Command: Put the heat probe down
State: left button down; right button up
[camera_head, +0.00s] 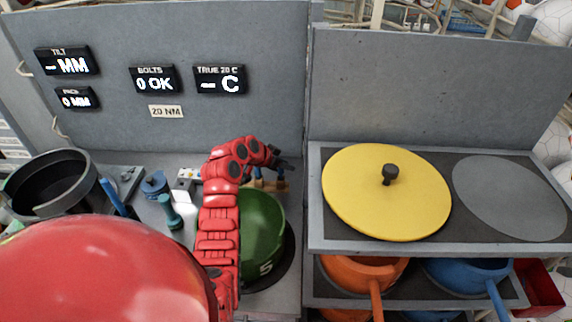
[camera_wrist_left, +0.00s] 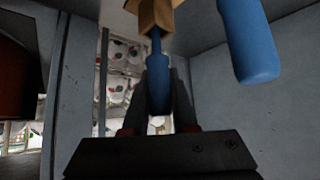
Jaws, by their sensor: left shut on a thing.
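My left gripper (camera_head: 283,163) is at the wooden rack (camera_head: 268,184) behind the green pot, at the foot of the grey back panel. In the left wrist view the gripper (camera_wrist_left: 158,122) is shut on a blue-handled tool, which I take to be the heat probe (camera_wrist_left: 157,82). The probe's thin end meets a wooden block of the rack (camera_wrist_left: 155,14) at the top of that view. Whether it is fully seated there I cannot tell. A second blue handle (camera_wrist_left: 248,42) is beside it. My right gripper is out of view.
The green pot (camera_head: 262,235) stands just in front of the rack. A dark round pan (camera_head: 48,184) and small teal tools (camera_head: 170,212) are to the left. A yellow lid (camera_head: 386,192) lies on the right shelf, with orange (camera_head: 362,272) and blue pans (camera_head: 468,272) below.

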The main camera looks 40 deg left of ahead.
pick_arm(q)
jog(key=shift+f, duration=0.5)
jog(key=shift+f, duration=0.2)
jog(key=c, duration=0.7)
grip_release()
jog(key=shift+r, duration=0.1)
